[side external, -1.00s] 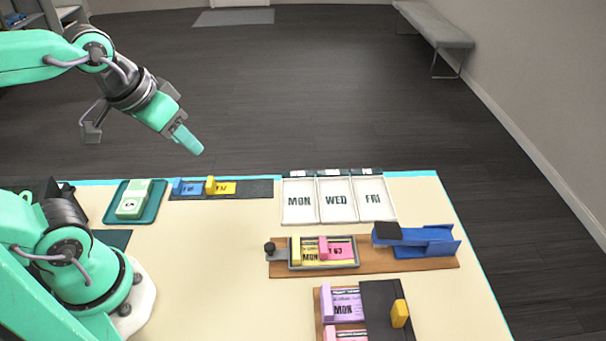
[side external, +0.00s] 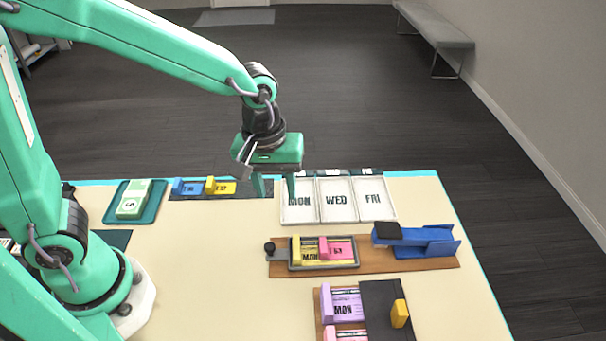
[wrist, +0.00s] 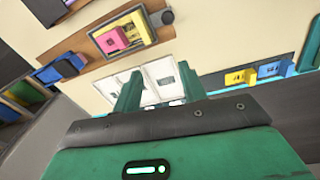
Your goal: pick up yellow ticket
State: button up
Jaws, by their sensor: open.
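A yellow ticket with a thick yellow block at its end (side external: 224,187) lies on the dark strip at the back, beside a blue one (side external: 187,187); it shows at the right of the wrist view (wrist: 240,77). Another yellow ticket marked MON (side external: 309,257) lies in a grey-framed tray on the brown board, partly covered by a pink ticket (side external: 338,249); both show at the top of the wrist view. My gripper (side external: 275,188) is open and empty, pointing down. In the side view it hangs above the table's back edge, between the dark strip and the MON tray.
White trays marked MON, WED (side external: 337,214) and FRI stand at the back. A blue stapler-like device (side external: 420,238) sits on the board's right end. A front rack holds a purple ticket (side external: 343,303) and a yellow block (side external: 400,313). The table's left middle is clear.

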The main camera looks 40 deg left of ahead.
jog(key=n+g, duration=0.1)
jog(key=n, duration=0.1)
send_over(296, 244)
notch_tip(296, 244, down, 5)
jog(key=shift+w+a+r, duration=0.1)
jog(key=shift+f, duration=3.9)
grip_shut()
